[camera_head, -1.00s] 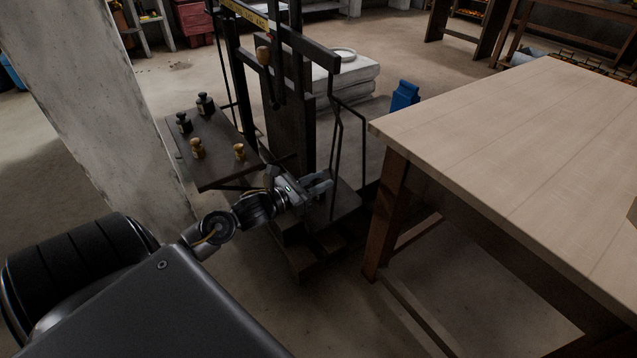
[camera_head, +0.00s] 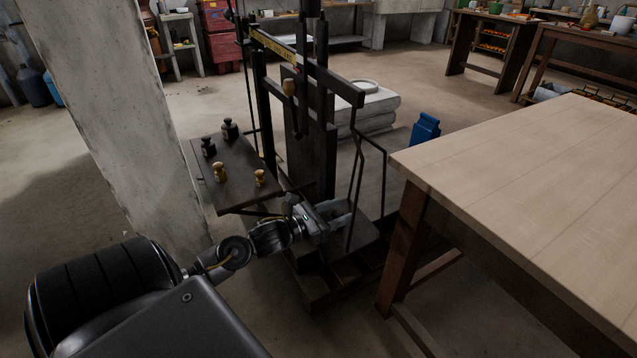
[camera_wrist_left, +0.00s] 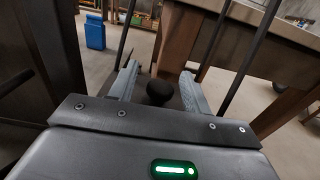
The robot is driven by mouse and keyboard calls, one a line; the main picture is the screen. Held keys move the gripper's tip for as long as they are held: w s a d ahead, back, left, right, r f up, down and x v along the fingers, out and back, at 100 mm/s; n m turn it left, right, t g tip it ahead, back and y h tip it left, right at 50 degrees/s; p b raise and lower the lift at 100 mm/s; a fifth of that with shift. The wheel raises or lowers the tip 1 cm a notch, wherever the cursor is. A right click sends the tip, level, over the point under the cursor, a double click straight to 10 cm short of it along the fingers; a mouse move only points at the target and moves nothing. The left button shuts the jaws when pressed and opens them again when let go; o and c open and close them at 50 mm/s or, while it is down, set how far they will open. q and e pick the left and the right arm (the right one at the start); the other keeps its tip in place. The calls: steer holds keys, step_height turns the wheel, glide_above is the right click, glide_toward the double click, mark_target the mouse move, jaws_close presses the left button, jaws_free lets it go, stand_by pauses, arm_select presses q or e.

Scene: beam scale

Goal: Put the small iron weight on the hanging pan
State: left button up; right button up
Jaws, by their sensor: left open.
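My left gripper (camera_head: 342,211) is between the hanging rods of the beam scale, over the dark hanging pan (camera_head: 352,244). In the left wrist view, my gripper (camera_wrist_left: 160,82) is open, its two grey fingers spread. A dark weight with a round knob (camera_wrist_left: 159,91) shows between the fingers, with a gap on either side. It looks like the small iron weight and seems to stand on the pan; its base is hidden by the gripper body. In the head view I cannot make this weight out. My right gripper is not in view.
The scale's side shelf (camera_head: 240,200) holds two dark weights (camera_head: 208,147) (camera_head: 229,128) and two brass ones (camera_head: 219,172) (camera_head: 260,178). The scale's post and rods stand close around my gripper. A wooden table (camera_head: 520,180) is at the right, a concrete pillar (camera_head: 120,110) at the left.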

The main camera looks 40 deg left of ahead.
arm_select(q)
steer(key=v, duration=1.2)
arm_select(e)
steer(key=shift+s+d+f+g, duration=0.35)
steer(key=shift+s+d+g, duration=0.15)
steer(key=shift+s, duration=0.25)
arm_select(q)
steer(key=s+d+f+n+g+y, duration=0.25)
steer(key=d+f+n, duration=0.25)
steer(key=n, duration=0.6)
steer(key=s+d+f+n+g+y, duration=0.25)
steer(key=d+f+n, duration=0.2)
steer(key=n, duration=0.65)
steer(key=s+d+f+n+g, duration=0.1)
steer(key=s+d+n+g, duration=0.2)
steer(key=d+n, duration=0.2)
steer(key=s+d+f+n+g+h, duration=0.1)
steer(key=s+d+f+n+g, duration=0.1)
steer(key=d+n, duration=0.4)
steer(key=s+n, duration=0.1)
steer(key=n, duration=0.2)
steer(key=shift+s+f+n+g, duration=0.15)
steer(key=shift+f+n+g, duration=0.05)
steer(key=shift+n+g, duration=0.2)
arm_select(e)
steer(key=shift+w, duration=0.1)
arm_select(q)
steer(key=shift+a, duration=0.1)
